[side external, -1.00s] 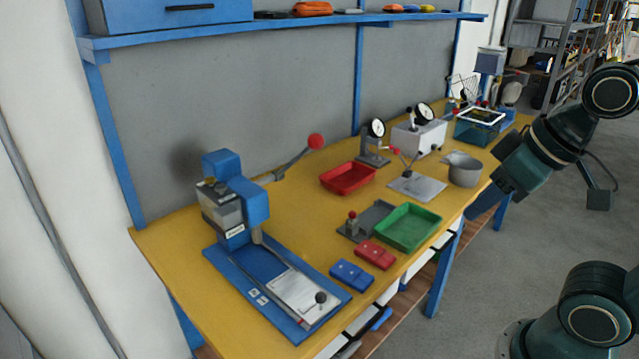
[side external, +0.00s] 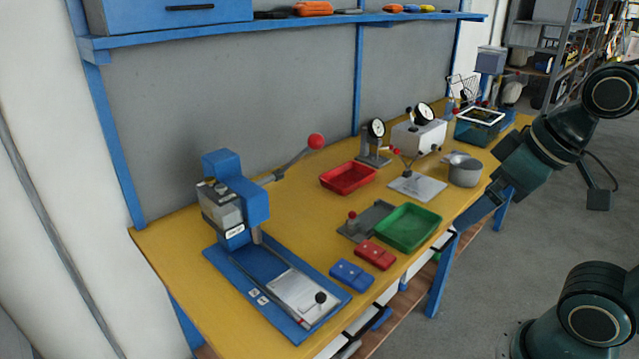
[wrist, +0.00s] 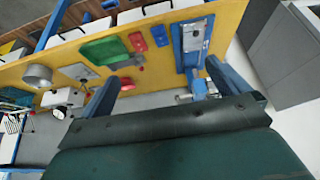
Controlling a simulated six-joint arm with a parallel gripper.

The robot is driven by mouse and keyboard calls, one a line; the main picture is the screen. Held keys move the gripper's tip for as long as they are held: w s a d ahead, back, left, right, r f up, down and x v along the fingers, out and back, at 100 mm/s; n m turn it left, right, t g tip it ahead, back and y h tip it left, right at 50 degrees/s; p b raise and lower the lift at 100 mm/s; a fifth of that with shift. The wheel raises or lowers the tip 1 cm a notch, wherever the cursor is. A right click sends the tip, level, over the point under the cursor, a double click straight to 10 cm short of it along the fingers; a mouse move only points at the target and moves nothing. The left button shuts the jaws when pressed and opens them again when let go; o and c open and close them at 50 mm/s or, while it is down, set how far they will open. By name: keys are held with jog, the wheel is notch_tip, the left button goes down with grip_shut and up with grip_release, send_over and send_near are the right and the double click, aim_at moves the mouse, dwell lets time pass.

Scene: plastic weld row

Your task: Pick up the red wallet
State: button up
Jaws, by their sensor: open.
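The red wallet (side external: 375,254) lies flat near the front edge of the yellow bench, between a blue wallet-shaped piece and the green tray. It also shows in the wrist view (wrist: 138,42), near the bench's front edge. My gripper (wrist: 162,70) is open, with its two blue fingers wide apart and nothing between them. In the side view my gripper (side external: 468,220) is at the right, by the bench's front edge, well apart from the wallet. Its fingertips are hard to make out there.
The blue piece (side external: 352,275) lies close to the wallet's left. The green tray (side external: 408,228) is close on its right. A blue press (side external: 235,200) stands at the left. A red tray (side external: 348,178), dial gauges and a grey pot (side external: 464,171) stand farther along the bench.

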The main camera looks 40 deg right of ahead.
jog(key=shift+w, duration=0.1)
jog(key=n+g+y, duration=0.2)
jog(key=n+g, duration=0.4)
jog(key=n, duration=1.2)
send_over(375, 252)
jog(key=shift+d+f, duration=0.2)
jog(key=shift+f, duration=6.25)
jog(key=shift+d+f, duration=0.2)
jog(key=shift+f, duration=6.25)
jog(key=shift+f, duration=0.1)
jog(key=shift+a+f, duration=0.2)
jog(key=shift+f, duration=1.05)
jog(key=shift+a+f, duration=0.15)
jog(key=shift+f, duration=1.05)
